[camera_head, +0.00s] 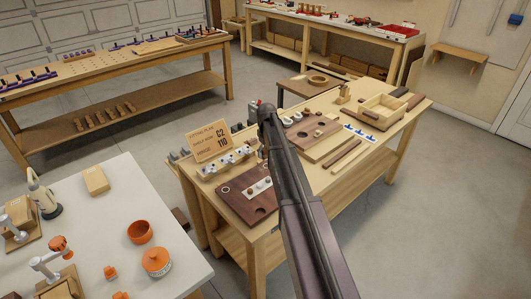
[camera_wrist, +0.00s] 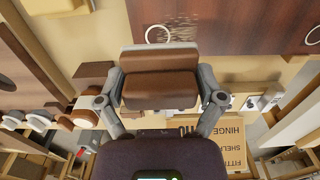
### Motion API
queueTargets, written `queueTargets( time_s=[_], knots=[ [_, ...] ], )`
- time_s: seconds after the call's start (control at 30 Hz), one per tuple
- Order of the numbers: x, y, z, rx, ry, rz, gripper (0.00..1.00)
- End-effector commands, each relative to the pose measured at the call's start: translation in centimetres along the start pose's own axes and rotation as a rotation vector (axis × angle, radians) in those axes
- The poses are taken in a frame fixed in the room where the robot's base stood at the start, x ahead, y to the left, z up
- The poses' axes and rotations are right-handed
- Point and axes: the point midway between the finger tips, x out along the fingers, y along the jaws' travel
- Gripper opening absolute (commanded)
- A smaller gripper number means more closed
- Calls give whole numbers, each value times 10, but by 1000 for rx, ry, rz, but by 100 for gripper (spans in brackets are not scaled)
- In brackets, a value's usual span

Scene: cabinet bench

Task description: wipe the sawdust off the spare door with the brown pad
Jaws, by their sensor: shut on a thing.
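The spare door is a dark brown panel (camera_head: 238,205) lying at the near left end of the bench, with pale rings and a pale plate on it. It also fills the top of the wrist view (camera_wrist: 240,35). Pale sawdust specks (camera_wrist: 178,27) lie on it around a ring. My gripper (camera_wrist: 160,88) is shut on the brown pad (camera_wrist: 160,92), which sits between both fingers just short of the door's edge in the wrist view. I cannot tell its height above the bench. In the head view my arm hides the gripper and pad.
A card sign (camera_head: 210,142) stands behind the door beside a row of hinges (camera_head: 220,165). Another brown panel (camera_head: 302,132), an open wooden box (camera_head: 383,106) and blue-marked parts (camera_head: 358,133) lie farther right. A white table (camera_head: 105,220) stands near left.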

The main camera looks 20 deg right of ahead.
Motion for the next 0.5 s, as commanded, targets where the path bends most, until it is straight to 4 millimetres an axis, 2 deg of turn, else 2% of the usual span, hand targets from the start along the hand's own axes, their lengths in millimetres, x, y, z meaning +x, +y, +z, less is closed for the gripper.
queueTargets(
  time_s=[0.03, 0.5],
  knots=[
    [10, 0, 0, 0, 0, 0, 26],
    [52, -1, 0, -1, 0, 0, 26]
  ],
)
